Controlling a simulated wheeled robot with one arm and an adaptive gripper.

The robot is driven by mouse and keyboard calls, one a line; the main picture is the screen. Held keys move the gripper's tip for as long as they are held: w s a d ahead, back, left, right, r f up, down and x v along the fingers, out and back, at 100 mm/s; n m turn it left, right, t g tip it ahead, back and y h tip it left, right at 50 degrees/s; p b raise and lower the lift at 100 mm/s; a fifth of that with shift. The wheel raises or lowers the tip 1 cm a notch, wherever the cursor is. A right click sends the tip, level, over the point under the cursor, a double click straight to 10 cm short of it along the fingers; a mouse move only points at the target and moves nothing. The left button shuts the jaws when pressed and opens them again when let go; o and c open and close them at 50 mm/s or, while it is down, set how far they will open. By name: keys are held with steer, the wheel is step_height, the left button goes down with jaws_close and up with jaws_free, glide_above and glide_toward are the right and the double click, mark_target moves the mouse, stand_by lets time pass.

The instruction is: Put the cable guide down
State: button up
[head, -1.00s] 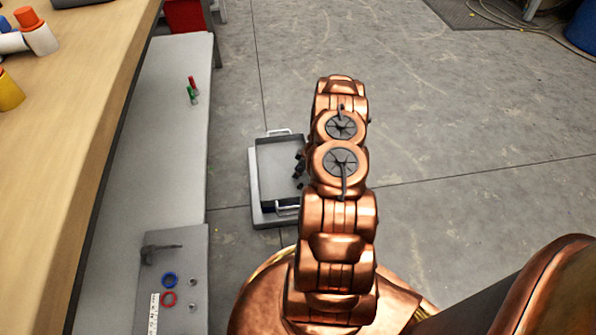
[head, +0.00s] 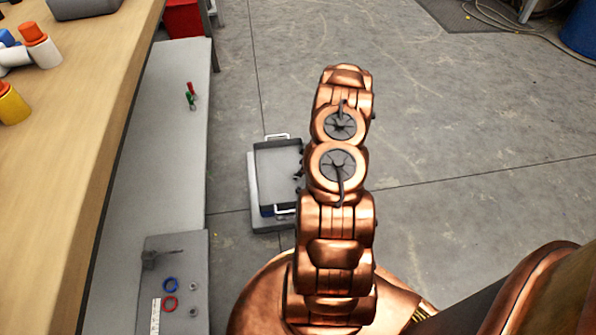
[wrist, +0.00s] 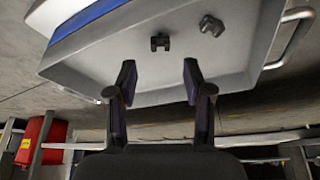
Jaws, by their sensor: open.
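Two small dark clip-like pieces lie apart on the floor of a grey tray in the wrist view: one (wrist: 160,42) in line with the gap between my fingers, the other (wrist: 211,25) to its right. Either could be the cable guide; I cannot tell which. The tray (head: 257,180) also shows in the head view, with pale handles at both ends. My gripper (wrist: 158,80) is open and empty, its fingertips apart from both pieces. In the head view, my arm hides the tray's right side and most of the gripper.
A workbench (head: 100,75) with colored bottles runs along the left. A lower grey shelf (head: 165,150) beside it holds a red and a green item, plus a mat (head: 190,250) with rings and a tool. A red bin (head: 183,18) stands behind.

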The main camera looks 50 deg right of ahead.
steer(key=p+v, duration=0.1)
steer(key=v, duration=0.4)
steer(key=w+a+r+y, duration=0.1)
steer(key=w+a+r, duration=0.2)
steer(key=a+r, duration=0.4)
steer(key=w+a+r+y, duration=0.1)
steer(key=w+a+r, duration=0.2)
steer(key=a+r, duration=0.35)
steer(key=s+a+r+m+g, duration=0.1)
steer(key=s+a+r+g, duration=0.25)
steer(key=a+r, duration=1.1)
steer(key=s+a+r+m+g, duration=0.1)
steer(key=s+a+r, duration=0.3)
steer(key=s+a, duration=0.15)
steer(key=s+a+r+g, duration=0.2)
steer(key=s+a+r, duration=0.1)
steer(key=s+a, duration=0.3)
steer(key=s+r+m+h, duration=0.2)
steer(key=s, duration=0.7)
steer(key=s+r+m+g+h, duration=0.1)
steer(key=s+r+h, duration=0.1)
steer(key=s, duration=0.7)
steer(key=shift+s+a+r+m, duration=0.2)
steer(key=shift+a+r+m, duration=0.2)
steer(key=shift+r, duration=0.35)
